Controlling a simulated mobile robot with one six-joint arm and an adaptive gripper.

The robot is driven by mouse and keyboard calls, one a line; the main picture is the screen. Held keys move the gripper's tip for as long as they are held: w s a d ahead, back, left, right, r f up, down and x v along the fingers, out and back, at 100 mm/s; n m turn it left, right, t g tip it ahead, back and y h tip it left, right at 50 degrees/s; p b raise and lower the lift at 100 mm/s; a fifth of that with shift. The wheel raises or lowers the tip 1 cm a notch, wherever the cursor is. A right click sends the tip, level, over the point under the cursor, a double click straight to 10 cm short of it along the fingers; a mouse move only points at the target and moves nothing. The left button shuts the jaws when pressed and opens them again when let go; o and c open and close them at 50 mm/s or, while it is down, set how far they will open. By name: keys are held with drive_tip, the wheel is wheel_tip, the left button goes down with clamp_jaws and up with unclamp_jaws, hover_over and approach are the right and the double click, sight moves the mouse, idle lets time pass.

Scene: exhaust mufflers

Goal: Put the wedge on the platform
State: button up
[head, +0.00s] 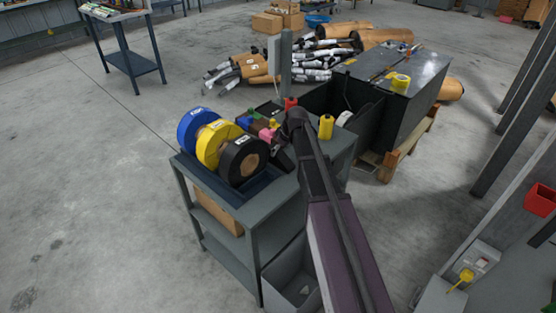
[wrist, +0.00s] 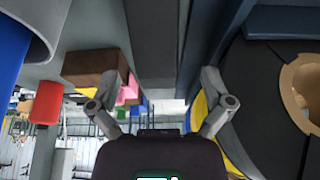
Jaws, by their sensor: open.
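My gripper (head: 283,153) is over the small grey bench, close to the black roll, at the end of my arm. In the wrist view its two fingers (wrist: 165,92) are spread apart with nothing held between them. A small pink piece (head: 266,134) lies among coloured parts left of the gripper; pink also shows in the wrist view (wrist: 128,91), beside a brown block (wrist: 95,67). I cannot tell for sure which part is the wedge or which is the platform. My arm hides part of the bench top.
Blue (head: 197,128), yellow (head: 209,147) and black (head: 236,165) rolls stand on the bench (head: 256,209). A red cylinder (head: 291,103) and yellow bottle (head: 326,127) stand near my arm. A large dark box (head: 418,84) is behind.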

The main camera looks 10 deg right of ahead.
sight(279, 152)
drive_tip(key=b+x, duration=0.3)
drive_tip(key=shift+w+d+f, duration=0.1)
drive_tip(key=shift+d+f, duration=0.1)
drive_tip(key=shift+f, duration=0.2)
drive_tip(key=shift+b+x, duration=0.8)
drive_tip(key=shift+b, duration=0.15)
drive_tip(key=shift+r, duration=0.1)
drive_tip(key=c, duration=1.3)
drive_tip(key=shift+c, duration=0.2)
drive_tip(key=shift+a+r, duration=0.1)
drive_tip(key=shift+r, duration=0.05)
